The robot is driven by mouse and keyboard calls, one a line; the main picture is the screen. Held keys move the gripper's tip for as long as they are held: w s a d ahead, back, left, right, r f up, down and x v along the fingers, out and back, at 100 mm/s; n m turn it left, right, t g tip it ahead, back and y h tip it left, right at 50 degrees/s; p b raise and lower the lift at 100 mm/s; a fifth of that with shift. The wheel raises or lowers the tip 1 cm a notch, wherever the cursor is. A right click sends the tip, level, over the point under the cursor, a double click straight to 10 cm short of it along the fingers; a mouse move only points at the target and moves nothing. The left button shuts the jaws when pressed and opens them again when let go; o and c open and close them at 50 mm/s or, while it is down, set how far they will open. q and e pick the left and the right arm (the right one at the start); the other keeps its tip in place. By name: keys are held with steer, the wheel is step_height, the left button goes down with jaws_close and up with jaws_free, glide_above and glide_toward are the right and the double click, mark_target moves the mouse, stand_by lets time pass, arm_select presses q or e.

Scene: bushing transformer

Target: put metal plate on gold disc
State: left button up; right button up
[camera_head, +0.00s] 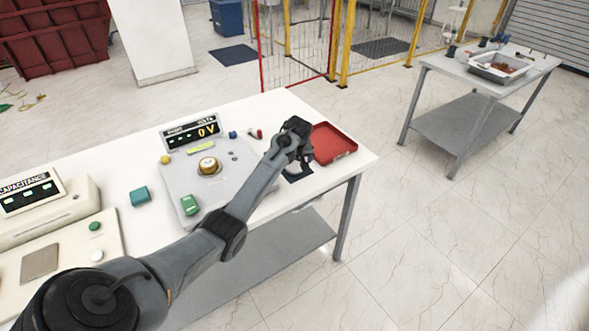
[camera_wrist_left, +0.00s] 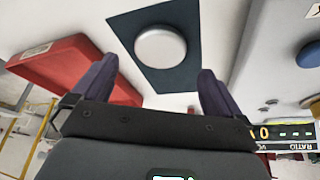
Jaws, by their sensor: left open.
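The metal plate (camera_wrist_left: 160,46) is a round silver disc lying flat on a dark square mat (camera_wrist_left: 190,78) in the left wrist view. The mat's edge also shows in the head view, but the arm hides most of it. My left gripper (camera_head: 294,160) is above the mat. In the left wrist view its fingers (camera_wrist_left: 153,82) are spread, with nothing between them and the plate beyond them. The gold disc (camera_head: 208,164) sits on a grey test unit (camera_head: 185,178) left of the gripper. My right gripper is not in view.
A red tray (camera_head: 333,143) lies close to the right of the gripper, near the table edge. The ratio display (camera_head: 190,132) stands behind the grey unit.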

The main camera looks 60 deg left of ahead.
mark_target(294, 166)
arm_select(q)
steer(key=shift+b+x, duration=0.4)
steer(key=shift+x, duration=1.8)
steer(key=shift+d+f, duration=0.1)
steer(key=shift+d, duration=0.05)
steer(key=shift+c, duration=0.3)
steer(key=c, duration=1.2)
